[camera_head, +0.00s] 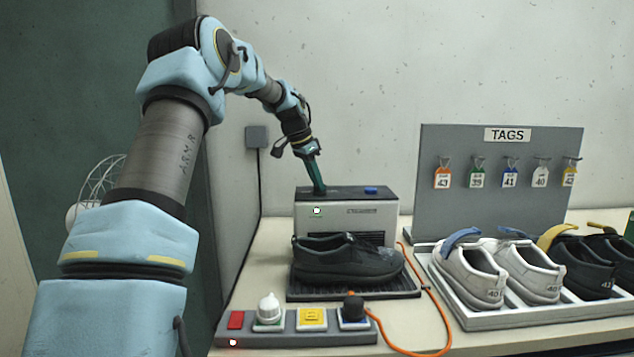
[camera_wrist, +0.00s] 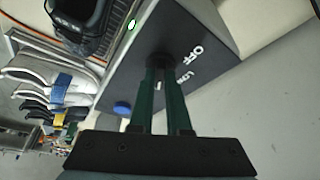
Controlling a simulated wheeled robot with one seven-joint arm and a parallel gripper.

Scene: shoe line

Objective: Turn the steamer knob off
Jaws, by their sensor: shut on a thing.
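The steamer (camera_head: 347,218) is a grey box with a dark top, standing behind a dark shoe on the table. Its round dark knob (camera_wrist: 160,58) is on the top at the left end, beside printed markings, one reading OFF. My gripper (camera_head: 319,190) comes down from above onto the knob. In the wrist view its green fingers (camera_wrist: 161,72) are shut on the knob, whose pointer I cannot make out. A green light (camera_head: 317,211) is lit on the steamer's front. A blue button (camera_head: 371,190) is on its top, right of the knob.
A dark shoe (camera_head: 345,261) sits on a ridged black mat (camera_head: 300,289) in front of the steamer. A control strip (camera_head: 285,338) with an orange cord (camera_head: 437,305) lies nearer. Right are a white shoe tray (camera_head: 490,317) and a tags board (camera_head: 500,200).

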